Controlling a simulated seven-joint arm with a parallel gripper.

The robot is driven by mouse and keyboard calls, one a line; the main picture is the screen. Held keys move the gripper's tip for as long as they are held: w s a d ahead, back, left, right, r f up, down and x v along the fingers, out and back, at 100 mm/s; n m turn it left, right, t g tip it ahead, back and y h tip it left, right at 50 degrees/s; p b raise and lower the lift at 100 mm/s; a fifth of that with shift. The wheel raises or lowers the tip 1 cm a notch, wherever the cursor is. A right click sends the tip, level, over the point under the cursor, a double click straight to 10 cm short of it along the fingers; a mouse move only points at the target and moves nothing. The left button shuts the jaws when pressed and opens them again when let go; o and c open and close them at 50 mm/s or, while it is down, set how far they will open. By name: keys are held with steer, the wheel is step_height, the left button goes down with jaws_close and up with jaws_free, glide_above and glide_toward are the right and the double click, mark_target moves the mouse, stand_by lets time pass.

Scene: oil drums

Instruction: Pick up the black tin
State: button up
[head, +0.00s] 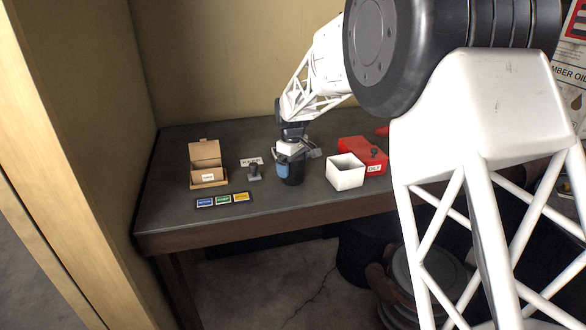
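A black cylinder with a blue patch on its left side, which looks like the black tin (294,178), stands upright on the dark table. My gripper (290,155) points down from above, right at its top. The fingers are small and partly merge with the dark shape, so I cannot tell whether they are around it, touching it, open or shut.
An open cardboard box (208,176) stands at the left on the dark table (290,207). Near the gripper are a small dark grey object (254,173), a white open box (345,173) and a red box (360,150). Coloured labels (222,200) lie near the front edge.

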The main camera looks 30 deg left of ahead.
steer(key=c, duration=0.9)
steer(key=shift+c, duration=0.3)
steer(key=shift+r, duration=0.1)
steer(key=shift+r, duration=0.7)
step_height(320, 180, up, 2)
steer(key=shift+r, duration=0.1)
steer(key=s+d+r, duration=0.1)
steer(key=s+d, duration=0.9)
steer(key=s, duration=0.2)
steer(key=shift+d, duration=0.3)
steer(key=shift+r, duration=0.1)
